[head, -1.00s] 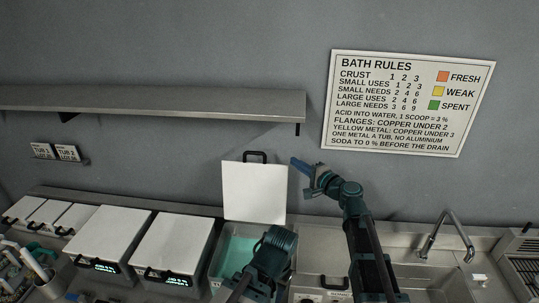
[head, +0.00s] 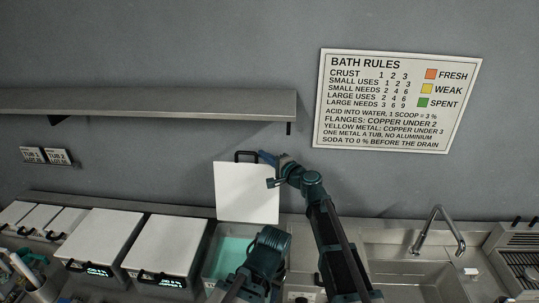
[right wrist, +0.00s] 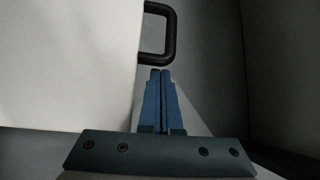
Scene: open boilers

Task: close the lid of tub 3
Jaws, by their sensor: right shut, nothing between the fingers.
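Tub 3, the open tub (head: 232,252) with pale teal liquid, stands right of two closed tubs. I cannot read its label. Its white lid (head: 240,193) stands upright at the back, with a black handle (head: 245,152) on its top edge. My right gripper (head: 262,155) is at the lid's upper right corner, close to the handle. In the right wrist view its blue fingers (right wrist: 160,72) are together and empty, with the lid (right wrist: 65,65) to the left and the handle (right wrist: 172,35) just beyond the tips. Whether they touch the lid is unclear. My left gripper's fingers do not show.
Two closed tubs (head: 97,235) (head: 168,242) and smaller lidded boxes (head: 40,217) stand to the left. A sink with a tap (head: 440,225) lies to the right. A shelf (head: 150,102) hangs above. My dark arm link partly covers the open tub's front right.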

